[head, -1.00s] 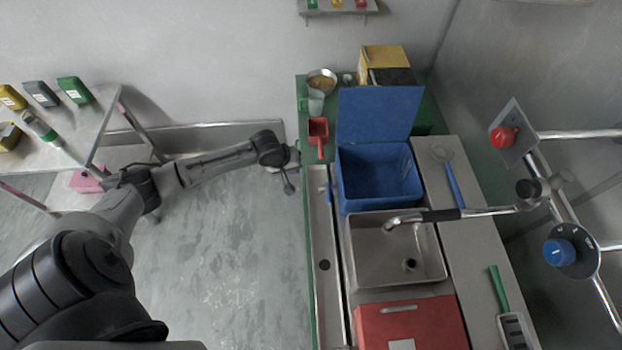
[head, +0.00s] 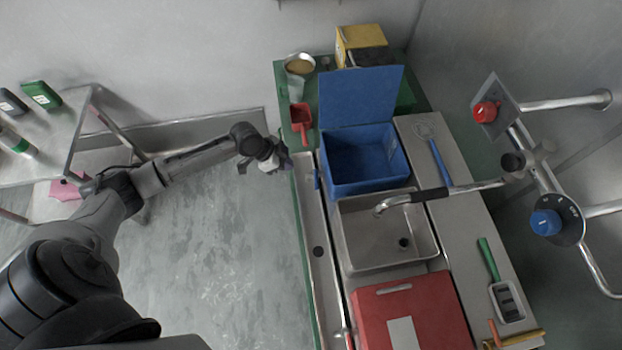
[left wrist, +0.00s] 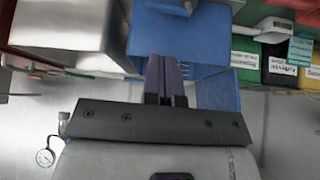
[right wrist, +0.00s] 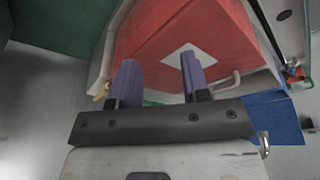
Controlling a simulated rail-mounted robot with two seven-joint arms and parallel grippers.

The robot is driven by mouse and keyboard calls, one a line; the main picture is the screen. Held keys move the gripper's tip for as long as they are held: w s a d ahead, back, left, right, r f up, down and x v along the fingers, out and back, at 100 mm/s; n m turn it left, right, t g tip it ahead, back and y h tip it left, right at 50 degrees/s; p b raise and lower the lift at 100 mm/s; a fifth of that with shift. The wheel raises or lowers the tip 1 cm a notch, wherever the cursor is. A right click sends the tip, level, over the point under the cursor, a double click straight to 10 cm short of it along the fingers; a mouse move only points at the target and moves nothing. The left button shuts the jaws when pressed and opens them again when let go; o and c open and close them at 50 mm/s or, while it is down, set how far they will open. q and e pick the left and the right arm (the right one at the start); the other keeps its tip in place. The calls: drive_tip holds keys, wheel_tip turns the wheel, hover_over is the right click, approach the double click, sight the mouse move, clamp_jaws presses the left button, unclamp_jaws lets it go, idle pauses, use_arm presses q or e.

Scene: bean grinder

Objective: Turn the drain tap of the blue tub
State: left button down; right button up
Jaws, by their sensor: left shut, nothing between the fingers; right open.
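The blue tub (head: 362,166) stands in the counter with its lid (head: 360,95) raised behind it. A small blue part, which looks like the drain tap (head: 317,180), sticks out at the tub's left side. My left gripper (head: 286,158) is shut and empty, left of the tub and apart from it. In the left wrist view its closed purple fingers (left wrist: 166,68) point at blue tub surfaces (left wrist: 180,38); contact cannot be told. My right gripper (right wrist: 160,76) is open and empty, facing a red box (right wrist: 190,40). It is not seen in the head view.
A steel sink (head: 385,235) with a faucet (head: 430,195) lies in front of the tub, and the red box (head: 415,315) is nearer. A red scoop (head: 301,118) lies at the back left. A shelf cart (head: 60,130) stands at left. Floor between is clear.

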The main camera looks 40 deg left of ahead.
sight(316, 181)
use_arm(q)
drive_tip(key=x, duration=1.3)
drive_tip(key=shift+d+f+p, duration=0.2)
drive_tip(key=shift+f+p, duration=0.05)
drive_tip(key=shift+p, duration=0.2)
use_arm(e)
drive_tip(key=shift+w+d+r, duration=0.1)
drive_tip(key=shift+r, duration=0.4)
